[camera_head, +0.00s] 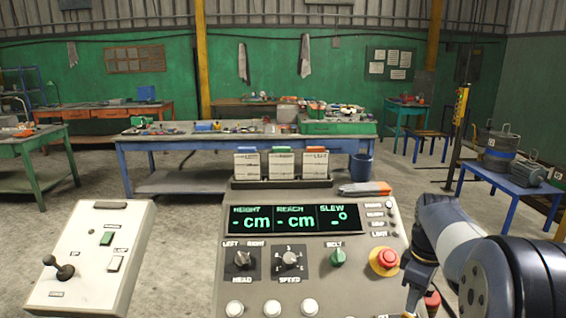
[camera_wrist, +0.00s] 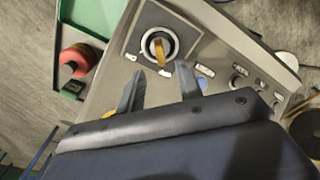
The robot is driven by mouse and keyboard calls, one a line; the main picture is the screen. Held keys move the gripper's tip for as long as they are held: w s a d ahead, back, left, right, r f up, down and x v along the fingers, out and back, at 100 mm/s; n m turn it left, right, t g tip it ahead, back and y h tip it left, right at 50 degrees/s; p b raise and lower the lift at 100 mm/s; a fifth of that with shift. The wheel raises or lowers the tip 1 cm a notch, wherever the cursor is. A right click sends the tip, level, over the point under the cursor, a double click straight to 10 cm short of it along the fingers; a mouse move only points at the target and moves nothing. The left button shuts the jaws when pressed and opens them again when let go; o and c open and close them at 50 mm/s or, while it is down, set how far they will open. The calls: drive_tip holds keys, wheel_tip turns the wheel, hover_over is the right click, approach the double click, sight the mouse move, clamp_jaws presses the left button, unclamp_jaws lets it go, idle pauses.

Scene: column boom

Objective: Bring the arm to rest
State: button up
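My arm comes in at the right of the head view, and my gripper (camera_head: 411,304) hangs low at the right edge of the grey control console (camera_head: 215,285). In the wrist view my gripper (camera_wrist: 160,68) is open, its two dark fingers apart with nothing held between them. A round switch with a yellow handle (camera_wrist: 160,47) shows just beyond the fingertips on a grey panel (camera_wrist: 207,38). I cannot tell whether the fingers touch the panel.
The console has a red emergency button (camera_head: 384,260) close to my arm. A pale joystick box (camera_head: 90,255) stands at the left. A red round object (camera_wrist: 78,60) sits beside the panel. A blue bench (camera_head: 150,144) stands behind; concrete floor is open between.

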sight(410, 317)
wheel_tip(410, 317, down, 7)
drive_tip(key=shift+f, duration=0.1)
drive_tip(key=shift+m, duration=0.4)
drive_tip(key=m, duration=0.4)
drive_tip(key=shift+b, duration=0.4)
drive_tip(key=m+b, duration=0.1)
drive_tip(key=m, duration=0.2)
drive_tip(key=m+b, duration=0.1)
drive_tip(key=m, duration=0.3)
drive_tip(key=m+b, duration=0.2)
drive_tip(key=m, duration=0.2)
drive_tip(key=shift+r, duration=2.7)
